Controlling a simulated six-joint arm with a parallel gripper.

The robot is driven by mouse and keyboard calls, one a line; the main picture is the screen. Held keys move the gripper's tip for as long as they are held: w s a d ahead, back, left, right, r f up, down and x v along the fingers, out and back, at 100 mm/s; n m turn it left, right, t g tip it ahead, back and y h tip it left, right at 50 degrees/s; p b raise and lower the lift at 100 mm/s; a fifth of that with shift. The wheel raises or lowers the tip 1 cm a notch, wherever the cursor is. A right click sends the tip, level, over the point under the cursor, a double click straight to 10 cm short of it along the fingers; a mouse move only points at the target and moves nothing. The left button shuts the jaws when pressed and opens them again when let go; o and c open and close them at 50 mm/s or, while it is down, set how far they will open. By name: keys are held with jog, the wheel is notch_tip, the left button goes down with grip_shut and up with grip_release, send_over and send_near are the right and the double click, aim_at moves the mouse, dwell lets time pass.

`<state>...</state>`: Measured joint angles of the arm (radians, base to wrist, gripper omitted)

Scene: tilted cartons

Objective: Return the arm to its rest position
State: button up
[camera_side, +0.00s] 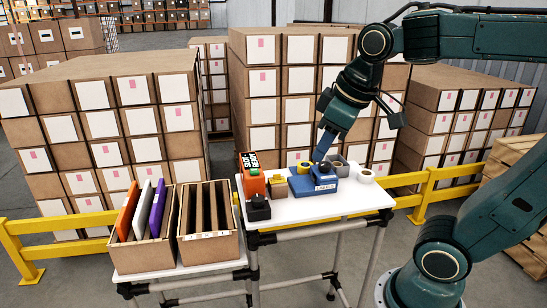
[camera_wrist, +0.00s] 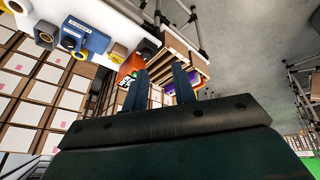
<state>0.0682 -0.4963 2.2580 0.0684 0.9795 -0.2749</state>
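My gripper (camera_side: 321,148) is above the white work table (camera_side: 335,204), its dark blue fingers pointing down over the back of a blue device marked "LABELS" (camera_side: 313,184). In the wrist view my gripper's two fingers (camera_wrist: 160,80) stand apart with nothing held between them. The side view does not clearly show whether the fingertips touch anything below. My arm is bent, reaching in from the right.
An orange dispenser (camera_side: 253,187), a black block (camera_side: 259,209), a grey cup (camera_side: 338,165) and a tape roll (camera_side: 365,176) share the table. Left stand two cartons, one with folders (camera_side: 147,252), one with brown dividers (camera_side: 207,249). Stacked boxes (camera_side: 290,85) and a yellow rail (camera_side: 432,179) stand behind.

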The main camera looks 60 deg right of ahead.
jog(key=s+a+f+m+t, duration=0.1)
jog(key=s+a+f, duration=0.1)
jog(key=s, duration=0.4)
jog(key=shift+a+f+m+y, duration=0.3)
jog(key=shift+a+f+y, duration=0.1)
jog(key=shift+f, duration=0.45)
